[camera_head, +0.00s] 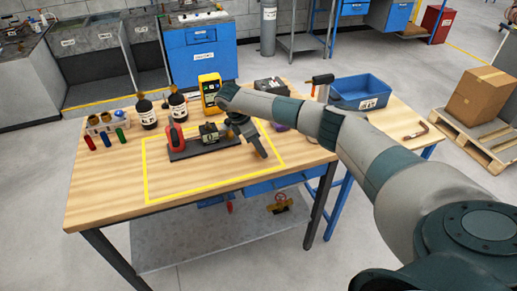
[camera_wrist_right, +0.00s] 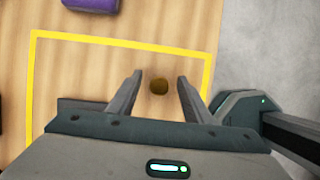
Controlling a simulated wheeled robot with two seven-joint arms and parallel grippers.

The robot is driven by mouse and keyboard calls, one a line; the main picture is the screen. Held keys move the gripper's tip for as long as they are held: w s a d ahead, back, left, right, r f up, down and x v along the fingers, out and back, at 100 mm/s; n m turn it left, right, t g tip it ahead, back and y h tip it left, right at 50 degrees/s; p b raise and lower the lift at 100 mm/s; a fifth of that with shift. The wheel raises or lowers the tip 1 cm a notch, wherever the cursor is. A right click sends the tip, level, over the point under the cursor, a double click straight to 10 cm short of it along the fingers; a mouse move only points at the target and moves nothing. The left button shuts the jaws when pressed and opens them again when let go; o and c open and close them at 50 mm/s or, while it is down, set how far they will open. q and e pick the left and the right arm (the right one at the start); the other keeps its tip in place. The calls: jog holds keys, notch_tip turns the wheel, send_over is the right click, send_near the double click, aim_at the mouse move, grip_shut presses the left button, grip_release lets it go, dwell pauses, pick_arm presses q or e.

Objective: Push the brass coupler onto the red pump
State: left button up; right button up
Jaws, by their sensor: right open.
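The red pump (camera_head: 176,138) stands at the left end of a dark base plate (camera_head: 190,154) inside the yellow outline on the table. A dark and olive unit (camera_head: 209,133) sits on the same plate to its right. My right gripper (camera_head: 258,147) is to the right of the plate, pointing down at the table. In the right wrist view my right gripper (camera_wrist_right: 160,79) is open. My left gripper is not in view.
Bottles (camera_head: 146,112), a yellow meter (camera_head: 210,91) and a rack (camera_head: 108,120) stand behind the outline. A blue bin (camera_head: 360,91) is at the back right. A purple object (camera_wrist_right: 92,4) lies beyond the yellow line (camera_wrist_right: 120,41). The table's front left is clear.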

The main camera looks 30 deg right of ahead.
grip_shut()
jog(key=shift+r, duration=0.1)
